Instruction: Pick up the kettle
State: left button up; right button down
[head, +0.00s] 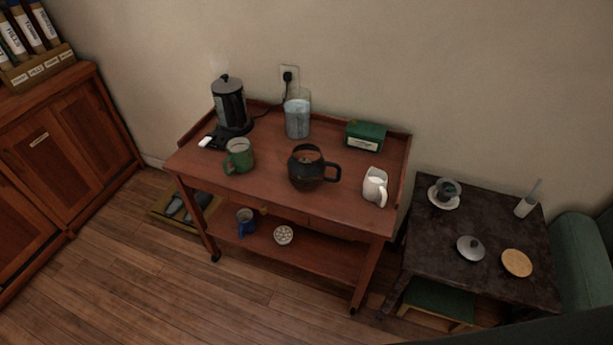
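The kettle (230,105) is tall and dark with a grey lid and a knob on top. It stands upright on a dark base at the back left of the reddish wooden trolley (270,180). Faint steam shows above it. A black cord runs from its base towards a wall socket (289,76). A dark, round teapot (307,168), its top apparently open and its handle to the right, stands at the middle front of the trolley top. Neither of my grippers is in view.
Around the kettle are a green mug (239,156), a clear water container (298,117), a green box (365,135) and a white jug (375,187). A dark low table (433,255) at right holds a cup, a lid and a round mat. Wooden floor is clear in front.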

aim_at(232, 113)
jog(key=i+j+z, duration=0.7)
jog(key=i+j, duration=0.05)
jog(key=i, duration=0.05)
